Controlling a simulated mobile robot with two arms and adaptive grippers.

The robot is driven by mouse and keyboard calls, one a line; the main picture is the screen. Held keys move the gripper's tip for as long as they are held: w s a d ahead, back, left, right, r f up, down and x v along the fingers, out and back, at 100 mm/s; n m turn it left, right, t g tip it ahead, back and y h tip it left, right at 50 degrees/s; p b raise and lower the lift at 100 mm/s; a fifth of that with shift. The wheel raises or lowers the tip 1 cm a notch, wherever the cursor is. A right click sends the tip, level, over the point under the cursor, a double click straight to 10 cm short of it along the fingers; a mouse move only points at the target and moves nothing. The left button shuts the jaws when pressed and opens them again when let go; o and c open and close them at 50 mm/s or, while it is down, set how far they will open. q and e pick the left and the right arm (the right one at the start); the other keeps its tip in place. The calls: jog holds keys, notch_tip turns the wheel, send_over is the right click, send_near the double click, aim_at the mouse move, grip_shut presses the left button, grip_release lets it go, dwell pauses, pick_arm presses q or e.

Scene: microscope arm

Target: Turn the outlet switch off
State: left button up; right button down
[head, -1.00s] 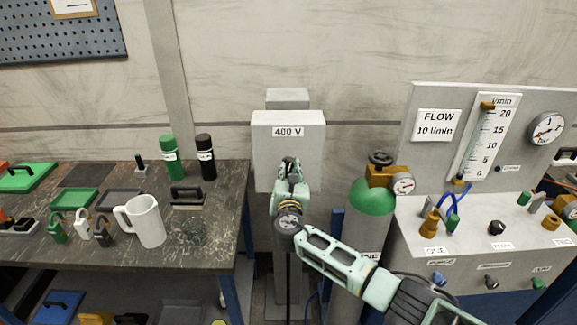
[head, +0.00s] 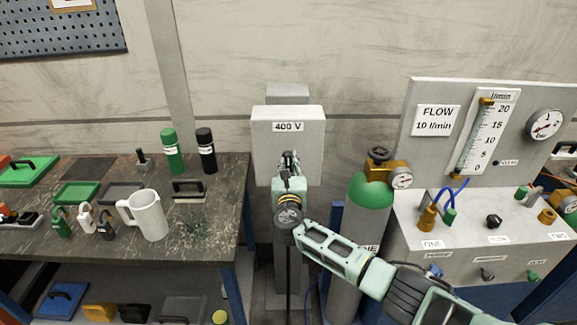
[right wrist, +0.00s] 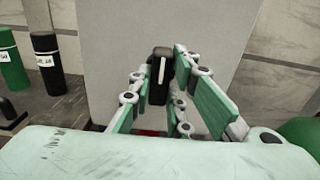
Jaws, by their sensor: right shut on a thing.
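The outlet box (head: 263,145) is a grey box labelled 400 V on a post against the wall. Its switch (right wrist: 160,72) is a black knob with a white line, close to upright in the right wrist view. In the head view my right gripper (head: 289,160) is in front of the box and hides the switch. In the right wrist view the fingers of my right gripper (right wrist: 166,98) are on either side of the knob, shut on it. A bit of red shows below the knob. My left gripper is not in view.
A green-topped gas cylinder (head: 371,192) with a brass valve stands close right of the box. A flow panel (head: 412,150) is farther right. A workbench (head: 228,185) with a white mug (head: 150,215), bottles and padlocks is at the left.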

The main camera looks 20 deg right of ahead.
jog(key=c, duration=1.6)
grip_release()
jog(key=shift+c, duration=0.2)
jog(key=v, duration=1.2)
